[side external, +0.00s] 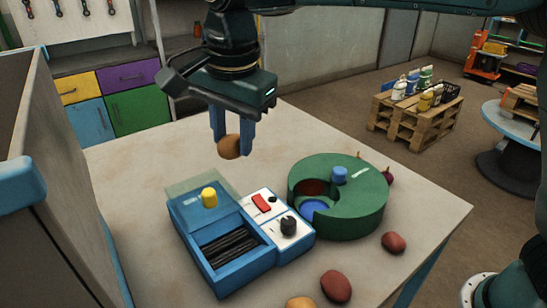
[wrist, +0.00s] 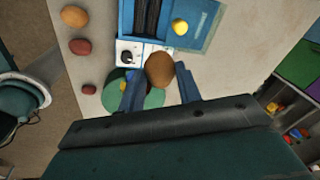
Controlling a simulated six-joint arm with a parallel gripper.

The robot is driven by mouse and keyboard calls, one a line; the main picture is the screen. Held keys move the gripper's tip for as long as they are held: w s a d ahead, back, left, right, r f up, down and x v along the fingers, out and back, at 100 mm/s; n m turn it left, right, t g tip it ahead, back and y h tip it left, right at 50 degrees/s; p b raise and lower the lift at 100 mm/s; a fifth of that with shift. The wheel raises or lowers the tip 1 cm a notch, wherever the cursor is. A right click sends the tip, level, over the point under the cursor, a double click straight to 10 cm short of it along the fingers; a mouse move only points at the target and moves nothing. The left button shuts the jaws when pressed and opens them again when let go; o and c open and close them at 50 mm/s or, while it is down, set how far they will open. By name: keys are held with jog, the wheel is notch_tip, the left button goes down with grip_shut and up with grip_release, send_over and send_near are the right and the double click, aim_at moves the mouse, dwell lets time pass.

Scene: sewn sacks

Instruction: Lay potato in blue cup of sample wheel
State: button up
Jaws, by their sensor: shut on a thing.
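My gripper (side external: 232,146) is shut on a brown potato (side external: 230,148), held in the air above the table, behind and left of the sample wheel. The potato (wrist: 160,69) also shows between the fingers in the wrist view. The green sample wheel (side external: 362,208) stands on the table, with a blue knob (side external: 339,175) on top. Its cut-out shows a blue cup (side external: 314,209) at the front and a dark red cup (side external: 313,188) behind it. In the wrist view the wheel (wrist: 113,98) is partly hidden by my gripper.
A blue box (side external: 222,278) with a yellow knob (side external: 209,197) and dark slats stands left of the wheel. A white panel (side external: 262,202) with a red switch and black knob joins it. Reddish potatoes (side external: 336,286) (side external: 394,242) lie near the front. A tall grey bin wall (side external: 62,200) is at left.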

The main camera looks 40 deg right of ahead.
jog(key=shift+w+d+f+m, duration=0.15)
jog(key=shift+d+m, duration=0.4)
jog(key=shift+m, duration=0.05)
jog(key=s+d+f+m+g+h, duration=0.1)
jog(key=d+m+h, duration=0.3)
jog(key=d+m, duration=1.2)
jog(key=shift+s+f+m+h, duration=0.2)
jog(key=shift+f+m+h, duration=0.25)
jog(key=shift+m, duration=0.45)
jog(key=shift+d, duration=0.1)
jog(key=shift+f, duration=0.15)
notch_tip(320, 180, down, 16)
jog(key=shift+r, duration=0.25)
jog(key=shift+f, duration=2.15)
jog(key=shift+c, duration=0.5)
